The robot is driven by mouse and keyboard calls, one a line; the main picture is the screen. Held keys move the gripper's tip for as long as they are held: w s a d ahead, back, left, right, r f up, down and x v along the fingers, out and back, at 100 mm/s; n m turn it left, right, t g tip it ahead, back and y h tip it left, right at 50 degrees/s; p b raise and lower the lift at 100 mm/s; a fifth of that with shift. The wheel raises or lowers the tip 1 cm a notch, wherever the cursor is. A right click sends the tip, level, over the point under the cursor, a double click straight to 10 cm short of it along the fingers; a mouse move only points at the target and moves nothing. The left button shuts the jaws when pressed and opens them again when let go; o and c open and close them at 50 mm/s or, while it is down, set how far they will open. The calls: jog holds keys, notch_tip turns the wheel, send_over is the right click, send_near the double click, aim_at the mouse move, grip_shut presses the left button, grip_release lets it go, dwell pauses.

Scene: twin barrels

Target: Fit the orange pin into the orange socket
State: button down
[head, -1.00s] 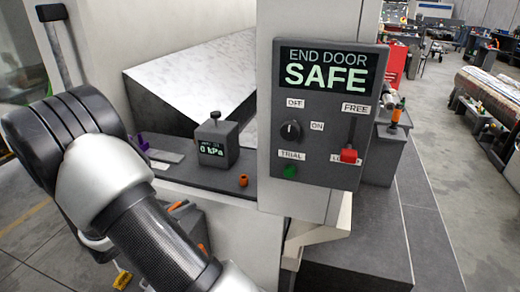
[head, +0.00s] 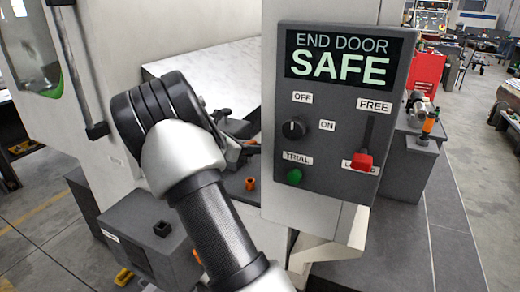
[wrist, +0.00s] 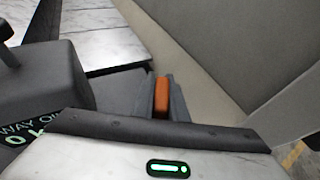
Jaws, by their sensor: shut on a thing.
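In the wrist view, an orange block-like piece (wrist: 162,97), taken as the orange pin, sits between the two dark fingers of my gripper (wrist: 163,100). My gripper is shut on it. In the head view my gripper (head: 248,150) is partly hidden behind my own wrist, beside the left edge of the control panel, and the held pin cannot be made out. A small orange cylinder (head: 250,184) stands on the dark ledge just below my gripper. It may be the orange socket; its opening is too small to make out.
The "END DOOR SAFE" panel (head: 340,110), with a knob, a green button and a red lever (head: 362,160), stands close right of my gripper. A gauge box (wrist: 45,85) is at left in the wrist view. An orange-bodied fitting (head: 430,122) is on a grey block at right.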

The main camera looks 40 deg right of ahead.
jog(key=shift+p, duration=0.4)
jog(key=shift+f+b, duration=1.55)
jog(key=shift+f, duration=1.35)
jog(key=shift+p, duration=0.65)
jog(key=shift+f+b, duration=1.1)
jog(key=shift+f, duration=1)
jog(key=c, duration=1.7)
grip_release()
